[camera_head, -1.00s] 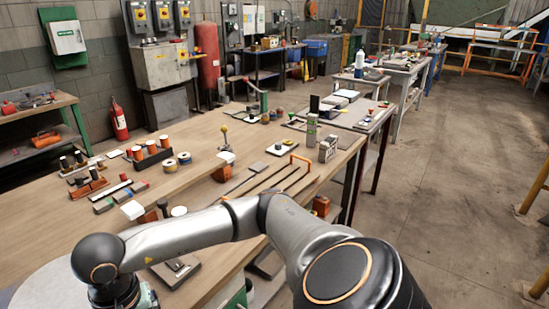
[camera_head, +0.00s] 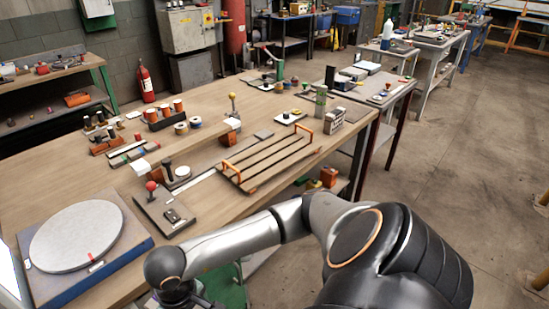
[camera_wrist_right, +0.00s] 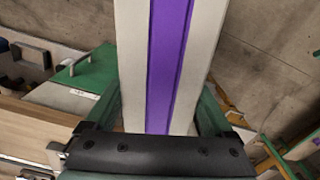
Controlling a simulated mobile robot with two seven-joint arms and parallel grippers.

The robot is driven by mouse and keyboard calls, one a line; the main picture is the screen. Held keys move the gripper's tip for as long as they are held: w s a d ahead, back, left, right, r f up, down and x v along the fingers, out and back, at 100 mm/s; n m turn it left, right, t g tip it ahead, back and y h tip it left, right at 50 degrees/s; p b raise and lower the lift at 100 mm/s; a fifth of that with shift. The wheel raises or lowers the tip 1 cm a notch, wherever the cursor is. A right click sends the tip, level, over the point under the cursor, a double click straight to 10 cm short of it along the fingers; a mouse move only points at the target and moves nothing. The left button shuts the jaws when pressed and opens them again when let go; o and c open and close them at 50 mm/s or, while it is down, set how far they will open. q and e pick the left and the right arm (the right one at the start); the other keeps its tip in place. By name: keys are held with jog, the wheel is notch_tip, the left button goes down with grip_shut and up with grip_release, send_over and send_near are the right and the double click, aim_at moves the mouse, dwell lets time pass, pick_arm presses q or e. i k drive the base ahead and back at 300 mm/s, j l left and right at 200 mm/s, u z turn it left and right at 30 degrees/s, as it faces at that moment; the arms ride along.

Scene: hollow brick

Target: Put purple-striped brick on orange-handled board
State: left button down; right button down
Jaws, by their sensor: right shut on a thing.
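The purple-striped brick (camera_wrist_right: 168,60) fills the middle of the right wrist view, pale with one purple stripe along its face. My right gripper (camera_wrist_right: 157,92) is shut on it, one green finger on each side. In the head view my right arm reaches across the bottom, with its wrist at the lower edge; the brick is not visible there. The orange-handled board (camera_head: 268,162) lies on the wooden table, a slatted board with an orange handle at each end. Its slats look bare. My left gripper is not in view.
A grey round turntable (camera_head: 76,236) sits at the table's near left. A flat plate with a red knob (camera_head: 151,186) lies between it and the board. A grey hollow block (camera_head: 337,118) and a green canister (camera_head: 321,101) stand behind the board's right end.

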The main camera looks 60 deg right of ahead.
aim_at(271, 156)
jog(key=k+l, duration=0.1)
jog(key=l, duration=0.35)
jog(key=k+l, duration=0.1)
jog(key=l, duration=0.35)
jog(key=k+l, duration=0.15)
jog(key=l, duration=0.3)
jog(key=k+l, duration=0.1)
jog(key=l, duration=0.35)
jog(key=k+l, duration=0.1)
jog(key=l, duration=0.35)
jog(key=k+l, duration=0.1)
jog(key=l, duration=0.35)
